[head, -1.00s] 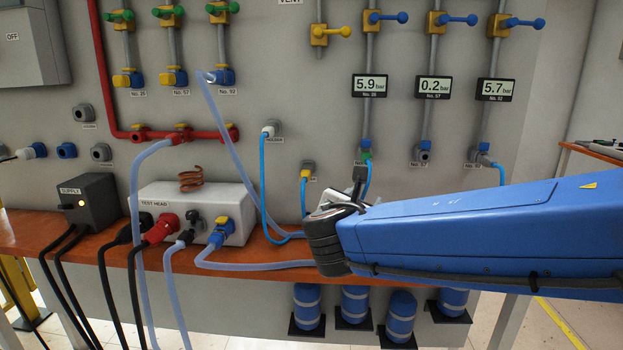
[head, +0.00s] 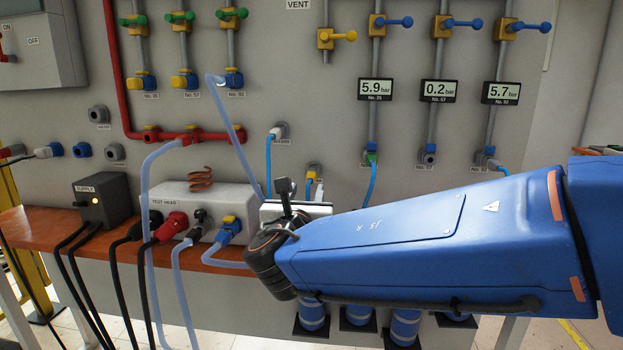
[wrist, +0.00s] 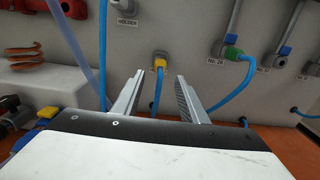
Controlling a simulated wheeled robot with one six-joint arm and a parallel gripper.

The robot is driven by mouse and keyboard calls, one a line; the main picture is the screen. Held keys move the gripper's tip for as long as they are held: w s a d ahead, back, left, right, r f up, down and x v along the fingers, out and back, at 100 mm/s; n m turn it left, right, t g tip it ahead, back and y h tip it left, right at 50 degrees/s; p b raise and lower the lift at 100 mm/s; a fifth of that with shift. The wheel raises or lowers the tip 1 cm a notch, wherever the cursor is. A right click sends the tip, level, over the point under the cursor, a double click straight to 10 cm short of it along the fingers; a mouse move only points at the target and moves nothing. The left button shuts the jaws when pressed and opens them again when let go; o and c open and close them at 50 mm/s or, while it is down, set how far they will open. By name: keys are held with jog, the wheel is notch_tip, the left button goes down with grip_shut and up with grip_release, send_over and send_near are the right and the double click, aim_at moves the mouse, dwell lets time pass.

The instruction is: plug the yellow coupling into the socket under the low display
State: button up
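The yellow coupling (head: 313,170) sits in a holder low on the panel, with a blue hose hanging from it. In the wrist view the yellow coupling (wrist: 160,63) appears between and beyond my fingertips. My gripper (wrist: 160,76) is open and empty, pointing at the coupling. In the head view my gripper (head: 314,188) is just below the coupling, its fingers partly hidden by its own body. The low display (head: 437,91) reads 0.2 bar. The socket (head: 428,155) under it is empty, at the lower end of its pipe.
A green coupling (head: 371,160) with a blue hose is plugged in under the 5.9 bar display (head: 375,88), between the yellow coupling and the socket. Another hose is at the 5.7 bar line. A white-ended hose (head: 276,134) hangs left. The test head (head: 180,206) stands on the bench.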

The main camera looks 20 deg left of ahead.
aim_at(310, 181)
jog(key=shift+x, duration=4.45)
jog(key=shift+c, duration=0.3)
grip_shut()
jog(key=shift+s+d, duration=0.1)
jog(key=shift+s, duration=0.15)
jog(key=shift+v, duration=2.6)
jog(key=shift+s, duration=0.15)
